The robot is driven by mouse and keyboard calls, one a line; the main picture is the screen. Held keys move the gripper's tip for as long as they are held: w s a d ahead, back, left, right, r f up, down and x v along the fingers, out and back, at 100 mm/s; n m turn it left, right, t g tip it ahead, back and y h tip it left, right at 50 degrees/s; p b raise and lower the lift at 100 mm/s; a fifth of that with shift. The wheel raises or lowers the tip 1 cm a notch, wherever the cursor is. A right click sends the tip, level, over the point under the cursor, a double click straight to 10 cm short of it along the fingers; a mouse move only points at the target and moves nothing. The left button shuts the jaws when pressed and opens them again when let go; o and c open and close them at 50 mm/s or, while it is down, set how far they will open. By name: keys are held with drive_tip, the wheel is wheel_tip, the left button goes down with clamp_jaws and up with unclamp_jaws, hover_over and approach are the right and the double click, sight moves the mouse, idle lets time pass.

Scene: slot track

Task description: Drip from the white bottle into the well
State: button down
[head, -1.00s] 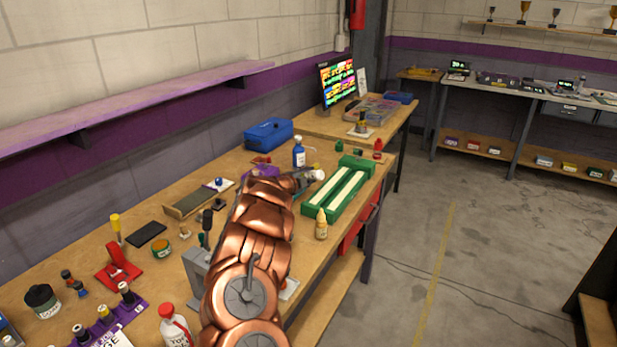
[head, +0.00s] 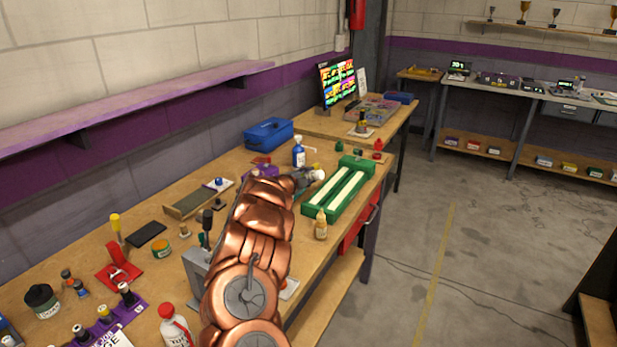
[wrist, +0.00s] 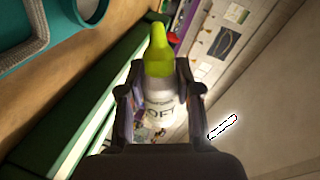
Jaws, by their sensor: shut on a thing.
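The white bottle (wrist: 162,104) has a yellow-green nozzle and dark lettering. My gripper (wrist: 160,91) is shut on it in the wrist view, one finger on each side, with the nozzle beyond the fingertips. In the head view my gripper (head: 302,180) is small and partly hidden by my arm, near the left end of a green block (head: 345,204) with two pale strips. A pale round end at the gripper seems to be the bottle, lying tilted. I cannot make out the well for certain. No drop shows.
A small amber bottle (head: 321,224) stands before the green block. A teal object (wrist: 45,25) fills the upper left of the wrist view. The bench's front edge is close to the green block.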

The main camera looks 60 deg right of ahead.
drive_tip(key=shift+f+m+b, duration=0.3)
drive_tip(key=shift+b, duration=0.85)
drive_tip(key=shift+t+b, duration=0.3)
drive_tip(key=shift+b, duration=0.3)
drive_tip(key=m+b, duration=0.2)
drive_tip(key=b, duration=0.4)
drive_tip(key=shift+r+m+t, duration=0.1)
drive_tip(key=shift+m+t, duration=0.3)
drive_tip(key=shift+r+b, duration=0.15)
drive_tip(key=shift+b, duration=0.2)
drive_tip(key=shift+r, duration=0.1)
